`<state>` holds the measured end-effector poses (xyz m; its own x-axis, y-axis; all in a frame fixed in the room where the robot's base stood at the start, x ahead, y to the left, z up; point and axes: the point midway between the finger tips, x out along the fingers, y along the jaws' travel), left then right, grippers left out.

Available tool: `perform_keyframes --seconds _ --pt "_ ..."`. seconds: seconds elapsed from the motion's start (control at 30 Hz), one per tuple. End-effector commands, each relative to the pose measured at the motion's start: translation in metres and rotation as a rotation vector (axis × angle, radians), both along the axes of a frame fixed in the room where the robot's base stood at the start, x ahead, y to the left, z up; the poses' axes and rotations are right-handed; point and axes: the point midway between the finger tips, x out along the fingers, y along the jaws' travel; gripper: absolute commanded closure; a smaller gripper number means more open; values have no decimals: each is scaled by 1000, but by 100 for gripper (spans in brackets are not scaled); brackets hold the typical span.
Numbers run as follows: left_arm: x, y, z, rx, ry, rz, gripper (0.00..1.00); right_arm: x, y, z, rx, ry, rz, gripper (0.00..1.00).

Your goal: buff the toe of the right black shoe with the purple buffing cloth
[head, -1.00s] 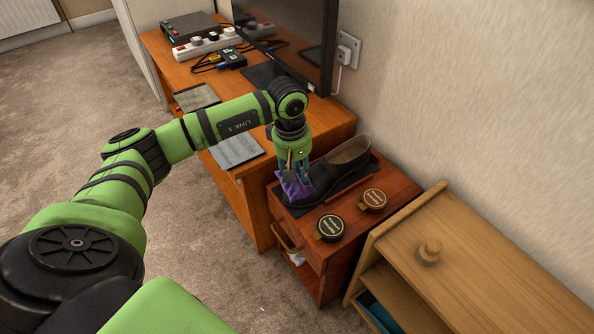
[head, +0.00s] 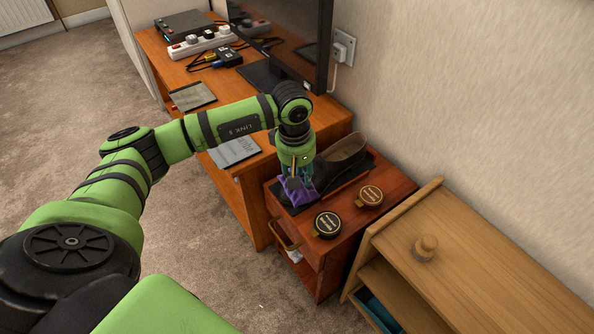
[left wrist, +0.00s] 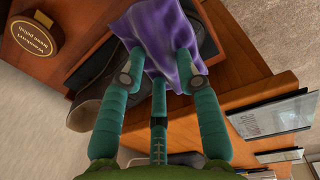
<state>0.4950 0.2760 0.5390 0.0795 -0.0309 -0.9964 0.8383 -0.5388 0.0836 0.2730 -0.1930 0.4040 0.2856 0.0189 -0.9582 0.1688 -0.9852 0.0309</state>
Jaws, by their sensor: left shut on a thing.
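A single black shoe (head: 345,160) lies on a dark mat on top of a reddish wooden box, its heel end towards the wall. My left gripper (head: 295,181) points down over the toe end, shut on the purple buffing cloth (head: 299,194). The cloth drapes over the toe and hides most of it; I cannot tell how firmly it presses. In the left wrist view the fingers (left wrist: 158,73) pinch the purple cloth (left wrist: 165,30), with the shoe (left wrist: 100,97) beside and behind it. My right gripper is not in view.
Two polish tins, one black (head: 326,226) and one brown (head: 369,196), stand on the reddish box (head: 345,235) in front of the shoe. A light wooden cabinet (head: 480,255) stands at right. The desk (head: 240,175) with a screen stands behind; the wall is close at right.

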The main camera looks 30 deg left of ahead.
Motion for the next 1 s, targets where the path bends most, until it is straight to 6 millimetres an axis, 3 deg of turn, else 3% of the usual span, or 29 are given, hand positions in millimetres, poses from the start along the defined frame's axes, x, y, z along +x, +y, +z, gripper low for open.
perform_keyframes --seconds 1.0 --pt "11 27 -3 2 -1 2 93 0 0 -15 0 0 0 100"
